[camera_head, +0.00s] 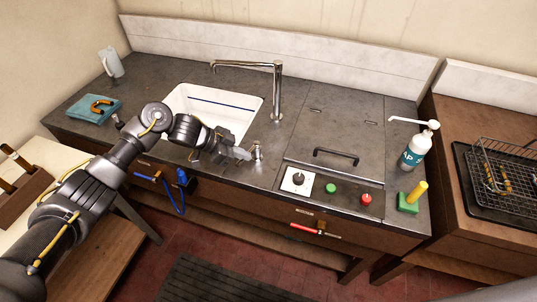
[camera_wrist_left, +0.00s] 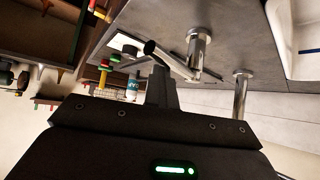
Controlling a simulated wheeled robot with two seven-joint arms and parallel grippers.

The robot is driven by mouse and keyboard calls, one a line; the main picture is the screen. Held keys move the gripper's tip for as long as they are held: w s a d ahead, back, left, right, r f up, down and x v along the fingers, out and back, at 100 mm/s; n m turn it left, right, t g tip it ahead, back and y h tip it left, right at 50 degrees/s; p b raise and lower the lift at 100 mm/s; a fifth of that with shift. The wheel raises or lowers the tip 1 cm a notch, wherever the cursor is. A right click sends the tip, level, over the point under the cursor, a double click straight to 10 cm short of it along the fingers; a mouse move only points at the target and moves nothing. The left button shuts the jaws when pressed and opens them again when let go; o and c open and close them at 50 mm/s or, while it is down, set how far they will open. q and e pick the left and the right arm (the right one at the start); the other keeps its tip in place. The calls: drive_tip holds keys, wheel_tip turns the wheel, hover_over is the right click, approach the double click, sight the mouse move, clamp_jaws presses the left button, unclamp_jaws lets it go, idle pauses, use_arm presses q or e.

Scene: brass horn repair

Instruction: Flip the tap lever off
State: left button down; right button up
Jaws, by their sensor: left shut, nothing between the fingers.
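The chrome tap (camera_head: 278,92) stands behind the right end of the white sink (camera_head: 185,102), its spout reaching left over the basin. The tap lever (camera_head: 257,152) is a small metal post with a handle on the counter in front of the tap, right of the sink. In the left wrist view the lever's handle (camera_wrist_left: 168,60) sticks out sideways from its post (camera_wrist_left: 197,48). My left gripper (camera_head: 242,153) is shut and empty, just left of the lever; its fingertips (camera_wrist_left: 160,72) appear very close to the handle. I cannot tell whether they touch. My right gripper is out of view.
Right of the lever are a panel with a black handle (camera_head: 336,156), green and red buttons, a soap bottle (camera_head: 414,152) and a green block with a yellow peg (camera_head: 410,200). A blue cloth (camera_head: 94,109) lies left. The counter behind the panel is clear.

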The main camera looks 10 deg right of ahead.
use_arm(q)
drive_tip(key=shift+w+a+r, duration=0.1)
drive_tip(key=shift+w+a, duration=0.1)
drive_tip(key=shift+d+r, duration=0.15)
wheel_tip(320, 180, up, 8)
drive_tip(key=w+a+b, duration=0.1)
drive_tip(key=w+a, duration=0.1)
drive_tip(key=a, duration=0.1)
idle(0.5)
drive_tip(key=shift+w, duration=0.1)
